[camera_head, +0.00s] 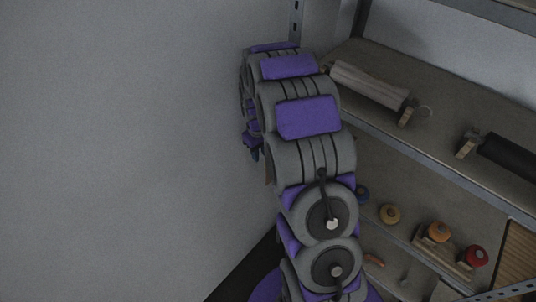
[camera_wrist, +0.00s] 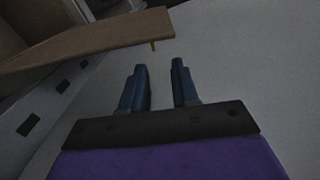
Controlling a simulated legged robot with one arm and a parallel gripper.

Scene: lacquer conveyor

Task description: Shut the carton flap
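A flat brown panel (camera_wrist: 100,36), which looks like the carton flap, juts in from the upper left in the wrist view. Its free end lies just beyond my left fingertip in the picture. Brown surfaces behind it at the upper left may be the carton; they are dark and cut off. My gripper (camera_wrist: 159,66) has two blue fingers held apart with nothing between them. I cannot tell whether a finger touches the panel. In the head view my gripper (camera_head: 254,154) is mostly hidden behind my arm, and the carton is not clearly visible.
A metal shelf (camera_head: 440,165) runs along the right of the head view. It holds a light roller (camera_head: 368,84), a dark roller (camera_head: 508,155) and several coloured round-topped items. A grey slotted rail (camera_wrist: 45,105) is at left in the wrist view. A plain wall (camera_head: 120,150) fills the left.

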